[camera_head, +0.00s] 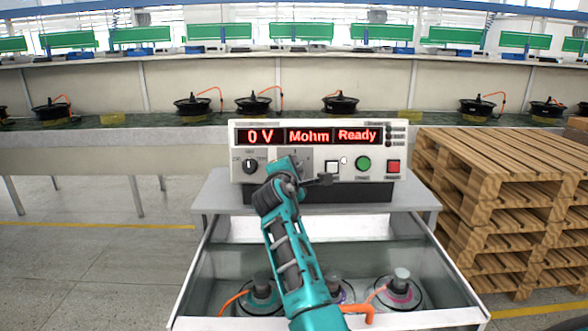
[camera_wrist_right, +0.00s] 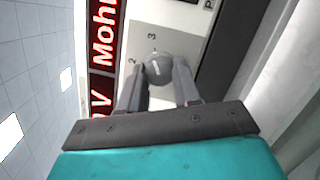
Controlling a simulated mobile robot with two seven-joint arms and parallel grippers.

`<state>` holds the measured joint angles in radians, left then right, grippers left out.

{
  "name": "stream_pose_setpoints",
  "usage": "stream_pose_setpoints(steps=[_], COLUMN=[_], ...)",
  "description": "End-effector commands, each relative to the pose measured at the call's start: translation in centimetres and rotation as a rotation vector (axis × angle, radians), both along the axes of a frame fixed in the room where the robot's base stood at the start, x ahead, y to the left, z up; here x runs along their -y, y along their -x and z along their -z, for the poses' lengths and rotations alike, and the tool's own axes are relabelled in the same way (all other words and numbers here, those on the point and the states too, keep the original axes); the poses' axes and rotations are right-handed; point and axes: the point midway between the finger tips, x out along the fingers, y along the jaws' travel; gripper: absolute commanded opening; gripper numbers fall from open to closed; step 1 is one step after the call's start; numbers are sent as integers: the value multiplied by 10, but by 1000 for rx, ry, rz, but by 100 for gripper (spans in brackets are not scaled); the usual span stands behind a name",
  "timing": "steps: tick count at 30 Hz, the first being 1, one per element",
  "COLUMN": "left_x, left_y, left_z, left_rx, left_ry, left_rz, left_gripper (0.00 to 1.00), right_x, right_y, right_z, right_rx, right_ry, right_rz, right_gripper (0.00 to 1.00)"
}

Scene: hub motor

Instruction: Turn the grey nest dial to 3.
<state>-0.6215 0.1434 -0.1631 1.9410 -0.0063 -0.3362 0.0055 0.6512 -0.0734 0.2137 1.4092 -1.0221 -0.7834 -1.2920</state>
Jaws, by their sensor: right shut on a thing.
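The grey nest dial (camera_wrist_right: 158,68) is a round knob with a short pale mark, on the light panel of the tester (camera_head: 318,128). Printed numbers 2 and 3 show beside it in the right wrist view; which one the mark points at I cannot tell. My right gripper (camera_wrist_right: 160,82) is shut on the dial, one finger on each side. In the head view my right gripper (camera_head: 298,167) is in front of the panel's middle and hides the dial. The display reads 0 V, Mohm, Ready. My left gripper is not in view.
A black knob (camera_head: 249,166) is left of my gripper; a white button (camera_head: 332,167), a green button (camera_head: 363,163) and a red button (camera_head: 393,167) are to the right. An open drawer (camera_head: 212,262) with hub motors is below. Wooden pallets (camera_head: 500,165) stand at the right.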

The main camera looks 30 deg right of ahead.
Motion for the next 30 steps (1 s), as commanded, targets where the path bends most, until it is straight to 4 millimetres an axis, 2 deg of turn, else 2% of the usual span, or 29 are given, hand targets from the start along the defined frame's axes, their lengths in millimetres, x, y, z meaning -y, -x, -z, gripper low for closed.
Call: stream_pose_setpoints(steps=[19,20,27,30], left_x=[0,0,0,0], left_y=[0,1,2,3], left_z=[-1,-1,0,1], left_rx=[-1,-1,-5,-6], left_ry=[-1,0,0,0], left_rz=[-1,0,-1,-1], left_gripper=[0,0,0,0], right_x=[-1,-1,0,0], right_y=[0,0,0,0], right_z=[1,1,1,0], right_rx=[24,24,24,24], right_ry=[-44,-44,-42,-42], right_rz=[11,11,11,11], right_gripper=[2,35,58,58])
